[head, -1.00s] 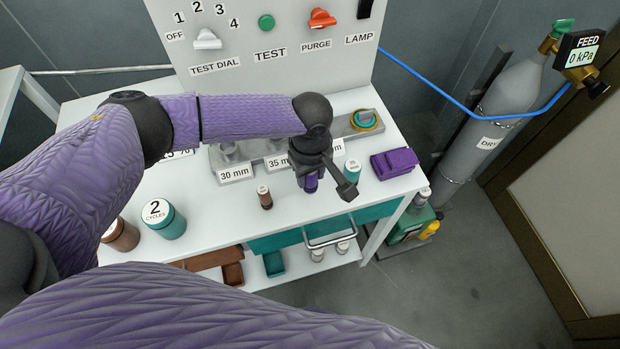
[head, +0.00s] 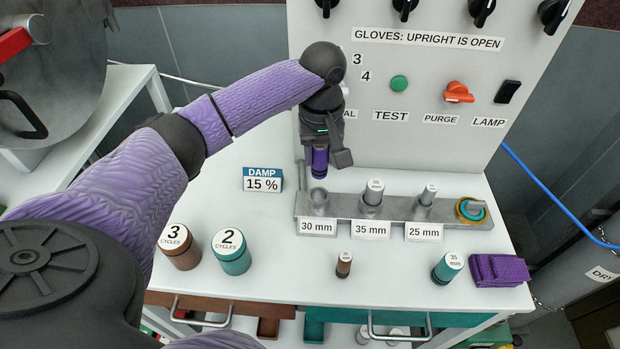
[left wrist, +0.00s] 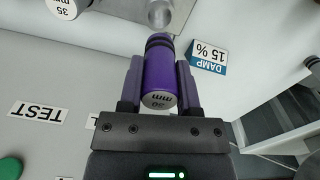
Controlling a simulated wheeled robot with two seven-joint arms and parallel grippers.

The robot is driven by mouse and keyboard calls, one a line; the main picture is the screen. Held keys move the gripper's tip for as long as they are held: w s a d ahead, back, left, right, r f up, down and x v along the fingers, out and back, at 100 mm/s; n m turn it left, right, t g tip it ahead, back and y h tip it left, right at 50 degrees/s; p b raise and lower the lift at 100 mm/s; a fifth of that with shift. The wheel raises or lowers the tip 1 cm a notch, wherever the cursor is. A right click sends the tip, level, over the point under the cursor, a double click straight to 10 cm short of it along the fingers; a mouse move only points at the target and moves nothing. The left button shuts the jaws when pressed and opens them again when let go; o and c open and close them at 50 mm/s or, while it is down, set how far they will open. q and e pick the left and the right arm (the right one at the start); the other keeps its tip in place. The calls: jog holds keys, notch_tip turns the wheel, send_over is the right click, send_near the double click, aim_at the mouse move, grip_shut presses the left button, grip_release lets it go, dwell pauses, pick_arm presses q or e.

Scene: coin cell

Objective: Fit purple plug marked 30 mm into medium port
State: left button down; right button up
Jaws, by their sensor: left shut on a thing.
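My left gripper (head: 320,142) is shut on the purple plug (head: 320,160), which hangs below it, roughly upright. In the left wrist view the plug (left wrist: 160,72) lies between the fingers, its pale end cap marked 30 mm. The metal port block (head: 455,214) has the labels 30 mm, 35 mm and 25 mm. The port over the 30 mm label (head: 319,197) looks empty, and the plug appears above it and apart from it. It also shows in the left wrist view (left wrist: 159,14), beyond the plug's far end. My right gripper is out of view.
Stoppers fill the 35 mm port (head: 374,193) and the 25 mm port (head: 427,196). A DAMP 15 % sign (head: 262,180) stands left of the block.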

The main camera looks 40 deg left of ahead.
aim_at(319, 188)
pick_arm(q)
notch_tip(319, 188, down, 10)
jog(key=b, duration=0.3)
jog(key=shift+r, duration=0.3)
jog(key=shift+c, duration=1.5)
grip_release()
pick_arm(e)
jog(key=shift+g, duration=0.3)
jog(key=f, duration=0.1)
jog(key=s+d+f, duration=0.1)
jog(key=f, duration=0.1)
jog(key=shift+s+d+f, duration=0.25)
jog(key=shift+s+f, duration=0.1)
pick_arm(q)
notch_tip(319, 188, up, 12)
jog(key=p, duration=0.4)
jog(key=shift+p, duration=0.35)
jog(key=shift+r, duration=0.15)
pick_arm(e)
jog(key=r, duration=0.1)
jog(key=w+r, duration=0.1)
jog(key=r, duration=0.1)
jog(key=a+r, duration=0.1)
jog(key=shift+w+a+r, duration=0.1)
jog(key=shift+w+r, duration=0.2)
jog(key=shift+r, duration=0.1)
